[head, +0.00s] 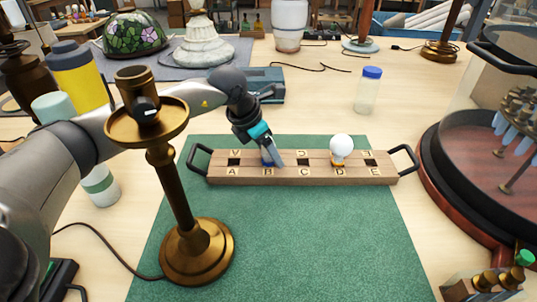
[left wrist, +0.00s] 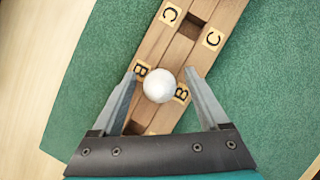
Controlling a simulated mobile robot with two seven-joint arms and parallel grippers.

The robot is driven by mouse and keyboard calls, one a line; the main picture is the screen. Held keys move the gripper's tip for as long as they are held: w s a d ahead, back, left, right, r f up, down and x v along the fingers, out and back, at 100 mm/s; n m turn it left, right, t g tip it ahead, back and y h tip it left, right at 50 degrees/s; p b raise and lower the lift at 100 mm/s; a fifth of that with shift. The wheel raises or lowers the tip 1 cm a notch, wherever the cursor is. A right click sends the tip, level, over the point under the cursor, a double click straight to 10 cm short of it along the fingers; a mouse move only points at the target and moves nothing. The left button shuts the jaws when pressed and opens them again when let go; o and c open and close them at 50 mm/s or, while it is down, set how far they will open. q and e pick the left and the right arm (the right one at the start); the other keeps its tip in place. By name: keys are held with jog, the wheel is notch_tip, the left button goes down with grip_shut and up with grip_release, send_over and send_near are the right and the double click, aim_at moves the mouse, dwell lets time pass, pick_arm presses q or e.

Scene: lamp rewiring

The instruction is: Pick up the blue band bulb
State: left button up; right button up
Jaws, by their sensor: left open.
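The blue band bulb stands in slot B of the wooden rack (head: 222,173). In the head view only a bit of its blue band (head: 267,161) shows, since my left gripper (head: 275,157) covers the rest. In the left wrist view its round white top (left wrist: 159,86) sits between the two fingers of my left gripper (left wrist: 161,73), which is open around it. A gap shows on either side of the globe, wider on the right. Its band is hidden from above. A second white bulb (head: 341,147) with a yellow band stands at slot D. My right gripper is not in view.
The rack, with black end handles, lies on a green mat (head: 300,240). A brass lamp stand (head: 196,250) stands at the front left near my left arm. A blue-capped jar (head: 368,92) is behind the rack. A glass-walled round case (head: 480,180) is at right.

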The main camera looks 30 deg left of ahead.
pick_arm(q)
grip_shut()
dwell(0.6)
jog(key=shift+r, duration=0.1)
